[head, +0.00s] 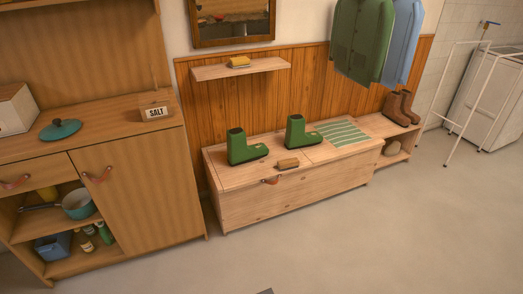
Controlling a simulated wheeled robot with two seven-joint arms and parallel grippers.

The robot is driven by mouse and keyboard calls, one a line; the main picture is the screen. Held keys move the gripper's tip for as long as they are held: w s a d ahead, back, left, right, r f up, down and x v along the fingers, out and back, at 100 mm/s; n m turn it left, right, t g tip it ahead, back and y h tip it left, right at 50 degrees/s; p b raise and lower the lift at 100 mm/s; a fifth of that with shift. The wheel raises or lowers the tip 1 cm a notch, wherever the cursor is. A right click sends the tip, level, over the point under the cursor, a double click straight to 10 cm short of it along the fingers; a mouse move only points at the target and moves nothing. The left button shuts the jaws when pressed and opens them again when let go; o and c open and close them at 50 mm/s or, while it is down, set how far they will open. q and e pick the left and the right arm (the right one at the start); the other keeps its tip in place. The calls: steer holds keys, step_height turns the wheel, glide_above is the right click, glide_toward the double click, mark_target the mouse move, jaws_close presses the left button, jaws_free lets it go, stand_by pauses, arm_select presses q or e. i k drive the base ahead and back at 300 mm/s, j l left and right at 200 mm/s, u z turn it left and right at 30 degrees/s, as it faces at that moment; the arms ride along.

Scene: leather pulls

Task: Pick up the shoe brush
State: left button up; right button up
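A small brown block-shaped object that looks like the shoe brush (288,164) lies on the wooden bench chest (290,197), near the front edge of its lid. Neither of my grippers can be made out. Only a small dark grey tip shows at the bottom edge, and I cannot tell what it is.
Green boots (245,148) (300,133) stand on the chest beside a striped mat (343,134). Green and blue coats (360,40) hang above. A cabinet (140,190) with a salt box (155,113) stands at left. The floor (370,240) in front is clear.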

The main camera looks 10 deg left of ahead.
mark_target(292, 162)
steer(key=i+j+z, duration=0.25)
steer(key=i+j, duration=0.2)
steer(key=i, duration=0.2)
steer(key=i+j+z, duration=0.2)
steer(key=i+j, duration=0.3)
steer(key=i, duration=0.1)
